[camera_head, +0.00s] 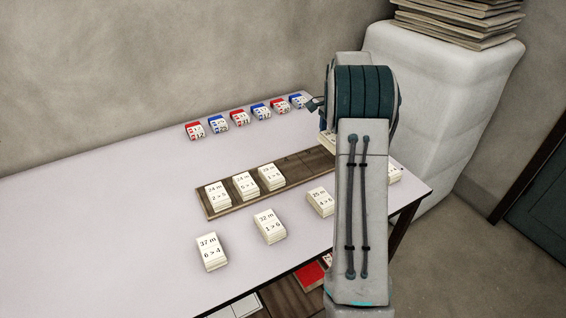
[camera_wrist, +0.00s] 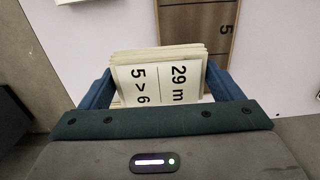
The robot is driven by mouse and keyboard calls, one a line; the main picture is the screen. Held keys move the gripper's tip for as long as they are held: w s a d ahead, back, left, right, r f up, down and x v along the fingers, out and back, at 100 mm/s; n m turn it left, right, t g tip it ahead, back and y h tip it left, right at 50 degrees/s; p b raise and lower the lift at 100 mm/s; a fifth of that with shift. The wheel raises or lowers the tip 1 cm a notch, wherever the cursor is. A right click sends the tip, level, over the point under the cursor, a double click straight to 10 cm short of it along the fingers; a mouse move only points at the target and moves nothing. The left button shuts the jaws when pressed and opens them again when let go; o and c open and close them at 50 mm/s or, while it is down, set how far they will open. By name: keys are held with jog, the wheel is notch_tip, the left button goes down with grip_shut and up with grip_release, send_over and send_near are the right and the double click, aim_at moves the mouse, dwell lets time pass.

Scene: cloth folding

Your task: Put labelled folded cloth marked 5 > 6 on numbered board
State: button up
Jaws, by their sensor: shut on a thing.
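My gripper (camera_wrist: 160,82) is shut on the folded cloth (camera_wrist: 158,72), a cream stack whose label reads 29 m and 5 > 6. One blue finger is on each side of the cloth. The dark wooden board (camera_wrist: 200,25) shows just beyond the cloth in the wrist view, with a 5 on it. I cannot tell the height of the cloth over the board or table. In the head view the board (camera_head: 300,165) has three labelled cloths (camera_head: 245,183) on its left part. My arm hides its right part and most of my gripper there.
Labelled cloths 37 m (camera_head: 211,252), 32 m (camera_head: 269,227) and another (camera_head: 320,201) lie on the white table (camera_head: 120,220) in front of the board. Red and blue packs (camera_head: 236,118) line the back. A white block (camera_head: 440,90) bearing stacked sheets stands right.

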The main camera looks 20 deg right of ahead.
send_over(295, 171)
jog(key=f, duration=0.6)
jog(key=shift+d+f, duration=0.2)
jog(key=shift+a+f, duration=0.1)
jog(key=shift+f, duration=1.95)
jog(key=shift+f, duration=0.1)
jog(key=shift+f, duration=0.15)
jog(key=o, duration=0.8)
jog(key=shift+r, duration=0.2)
